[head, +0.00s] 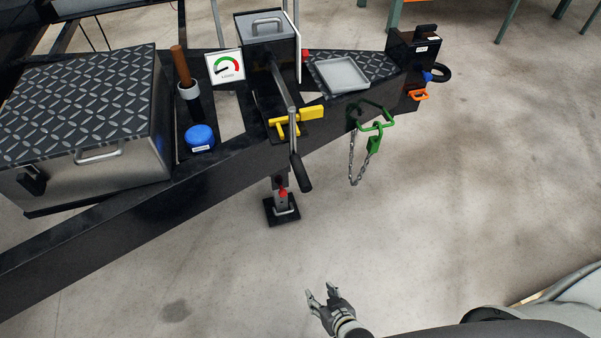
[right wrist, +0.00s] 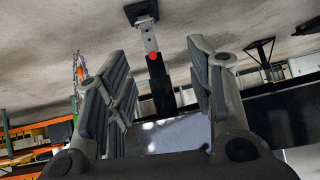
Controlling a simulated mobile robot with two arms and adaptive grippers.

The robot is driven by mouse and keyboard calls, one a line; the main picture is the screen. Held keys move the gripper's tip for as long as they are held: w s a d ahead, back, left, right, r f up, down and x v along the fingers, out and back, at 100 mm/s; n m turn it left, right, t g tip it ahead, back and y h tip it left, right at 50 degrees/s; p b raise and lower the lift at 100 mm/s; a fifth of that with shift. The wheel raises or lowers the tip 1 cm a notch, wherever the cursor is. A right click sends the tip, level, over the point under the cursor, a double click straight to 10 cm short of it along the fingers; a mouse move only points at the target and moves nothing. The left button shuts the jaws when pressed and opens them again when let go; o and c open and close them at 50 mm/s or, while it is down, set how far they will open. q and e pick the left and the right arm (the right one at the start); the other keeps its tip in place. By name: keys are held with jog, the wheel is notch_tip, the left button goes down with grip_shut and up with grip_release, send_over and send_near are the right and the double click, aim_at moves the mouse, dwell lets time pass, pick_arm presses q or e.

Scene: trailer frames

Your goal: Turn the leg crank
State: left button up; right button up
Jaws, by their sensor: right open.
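The leg crank (head: 290,100) is a grey bent bar with a black handle (head: 301,172) hanging down in front of the trailer frame. Below the frame, the jack leg (head: 280,190) stands on a square black foot (head: 282,209), with a red knob on the leg. The leg also shows in the right wrist view (right wrist: 152,55), beyond my fingers. My right gripper (head: 320,296) is open and empty, in front of and below the crank handle, apart from it. The crank handle is not clearly visible in the right wrist view. My left gripper is not in view.
The black trailer frame (head: 120,219) crosses the view. A diamond-plate box (head: 80,108), a blue cap (head: 200,137), a gauge (head: 226,67), a yellow handle (head: 310,113) and a grey tray (head: 341,75) sit on it. A chain (head: 352,160) hangs right of the crank. The floor in front is clear.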

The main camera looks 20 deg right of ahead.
jog(key=w+r+m+t, duration=0.1)
jog(key=w+r+t, duration=0.1)
jog(key=w+r, duration=0.35)
jog(key=w+r+t, duration=0.2)
jog(key=w+r, duration=0.1)
jog(key=r, duration=0.5)
jog(key=m+t+h, duration=0.1)
jog(key=m+t, duration=0.1)
jog(key=t, duration=0.2)
send_near(303, 180)
jog(key=shift+w+f, duration=0.2)
jog(key=shift+f, duration=0.3)
jog(key=shift+w+f, duration=0.25)
jog(key=shift+f, duration=0.2)
jog(key=w, duration=1)
jog(key=shift+w+a+f+p, duration=0.15)
jog(key=shift+p, duration=0.15)
jog(key=shift+c, duration=0.2)
grip_shut()
